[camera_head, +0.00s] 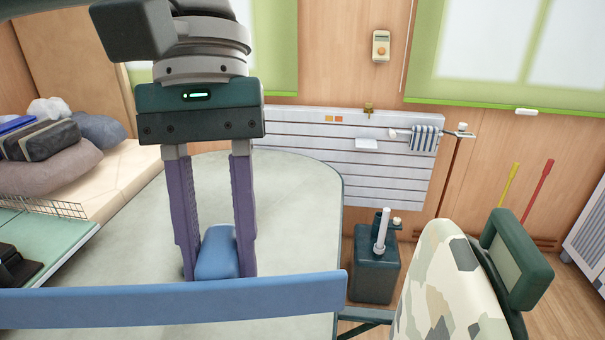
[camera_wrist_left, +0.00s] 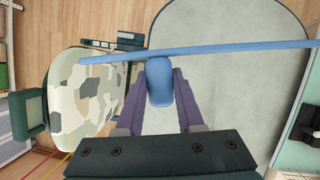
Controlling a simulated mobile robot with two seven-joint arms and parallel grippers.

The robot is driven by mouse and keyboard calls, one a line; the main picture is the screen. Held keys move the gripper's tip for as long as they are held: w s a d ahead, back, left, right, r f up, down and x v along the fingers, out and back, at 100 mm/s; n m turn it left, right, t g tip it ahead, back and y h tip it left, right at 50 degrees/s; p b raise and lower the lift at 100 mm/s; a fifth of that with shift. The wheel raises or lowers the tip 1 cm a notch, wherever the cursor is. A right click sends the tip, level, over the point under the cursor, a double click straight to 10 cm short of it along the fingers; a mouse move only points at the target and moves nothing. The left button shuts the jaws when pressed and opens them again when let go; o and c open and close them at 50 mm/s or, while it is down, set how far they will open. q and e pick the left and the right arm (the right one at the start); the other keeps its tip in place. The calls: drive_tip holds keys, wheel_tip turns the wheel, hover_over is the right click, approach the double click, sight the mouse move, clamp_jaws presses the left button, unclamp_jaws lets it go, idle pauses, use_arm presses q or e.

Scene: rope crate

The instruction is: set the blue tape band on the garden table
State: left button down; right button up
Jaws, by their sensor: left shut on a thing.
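The blue tape band (camera_head: 170,302) shows as a long flat blue strip across the bottom of the head view, with a rounded blue block behind its middle. My left gripper (camera_head: 218,276) points down with its purple fingers on either side of the block and is shut on it. In the left wrist view, the strip (camera_wrist_left: 225,48) runs past the table edge over the chair. The band is over the pale grey garden table (camera_head: 305,205), which has a rounded edge; the gap between them is hard to judge. My right gripper is out of view.
A camouflage-patterned chair (camera_head: 447,290) stands right of the table. A dark green canister (camera_head: 373,278) is on the floor behind. Grey cushions (camera_head: 50,172) lie on a pale bench at left. The visible tabletop around the gripper is bare.

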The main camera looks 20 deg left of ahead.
use_arm(q)
wheel_tip(320, 180, down, 44)
drive_tip(key=a+n+t+h+b, duration=0.1)
drive_tip(key=n+b, duration=0.4)
drive_tip(key=b, duration=2.6)
drive_tip(key=shift+w+a+r+n, duration=0.2)
drive_tip(key=shift+w+r+n, duration=0.1)
drive_tip(key=shift+w, duration=0.15)
wheel_tip(320, 180, down, 4)
drive_tip(key=shift+f+b, duration=0.2)
drive_tip(key=shift+b, duration=0.1)
drive_tip(key=shift+f+b, duration=0.35)
drive_tip(key=shift+f, duration=0.5)
drive_tip(key=shift+f, duration=0.5)
